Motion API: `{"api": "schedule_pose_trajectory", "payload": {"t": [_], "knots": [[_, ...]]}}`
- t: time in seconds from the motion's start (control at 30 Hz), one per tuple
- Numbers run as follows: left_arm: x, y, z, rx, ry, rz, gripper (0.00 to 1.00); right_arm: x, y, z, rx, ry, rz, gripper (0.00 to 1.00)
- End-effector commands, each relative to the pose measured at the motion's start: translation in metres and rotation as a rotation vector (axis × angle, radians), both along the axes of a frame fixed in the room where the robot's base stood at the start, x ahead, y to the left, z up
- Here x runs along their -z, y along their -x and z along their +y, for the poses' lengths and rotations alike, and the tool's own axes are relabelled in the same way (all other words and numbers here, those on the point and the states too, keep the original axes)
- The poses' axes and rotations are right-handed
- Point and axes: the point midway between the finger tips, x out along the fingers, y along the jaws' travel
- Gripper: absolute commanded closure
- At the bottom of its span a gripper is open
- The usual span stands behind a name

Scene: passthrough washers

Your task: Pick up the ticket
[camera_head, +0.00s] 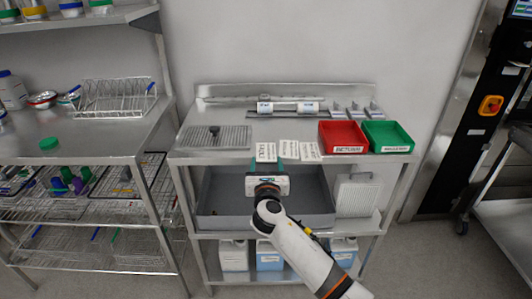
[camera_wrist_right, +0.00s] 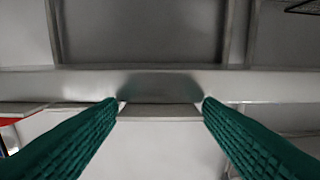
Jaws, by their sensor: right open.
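White tickets with dark print lie along the front of the steel counter top: a left one (camera_head: 266,152), a middle one (camera_head: 289,149) and a right one (camera_head: 310,150). My right gripper (camera_head: 266,163) is at the counter's front edge, at the left ticket. Its green fingers are open, one to each side of that ticket. In the right wrist view the open fingers (camera_wrist_right: 160,103) flank a pale card (camera_wrist_right: 160,150) with a gap on both sides. My left gripper is not in view.
A red tray (camera_head: 343,149) and a green tray (camera_head: 414,149) stand right of the tickets. A ribbed drain plate (camera_head: 188,137) lies to the left. Below the counter is a grey basin (camera_head: 318,218). A wire rack (camera_head: 148,103) stands on the left table.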

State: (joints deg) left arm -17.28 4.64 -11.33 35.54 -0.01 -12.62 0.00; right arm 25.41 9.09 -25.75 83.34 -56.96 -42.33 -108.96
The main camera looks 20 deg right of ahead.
Motion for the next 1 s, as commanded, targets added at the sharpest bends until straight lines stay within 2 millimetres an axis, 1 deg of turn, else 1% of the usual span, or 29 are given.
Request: {"api": "schedule_pose_trajectory", "payload": {"t": [0.23,0.4,0.77,0.87,0.97,1.0], "knots": [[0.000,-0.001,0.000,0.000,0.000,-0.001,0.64,0.000,-0.002,0.000,0.000,-0.001,0.001,0.40],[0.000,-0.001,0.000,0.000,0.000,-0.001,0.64,0.000,-0.002,0.000,0.000,0.000,0.001,0.68],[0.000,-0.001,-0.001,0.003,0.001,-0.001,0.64,0.000,-0.001,0.000,0.000,-0.001,0.000,0.69],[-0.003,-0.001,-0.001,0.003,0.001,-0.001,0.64,-0.009,-0.002,0.000,0.000,-0.001,-0.002,0.69],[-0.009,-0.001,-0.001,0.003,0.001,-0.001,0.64,-0.026,-0.002,0.000,0.000,-0.002,-0.004,0.69],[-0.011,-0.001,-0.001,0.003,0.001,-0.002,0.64,-0.034,-0.001,0.000,-0.001,-0.001,-0.003,0.69]]}}
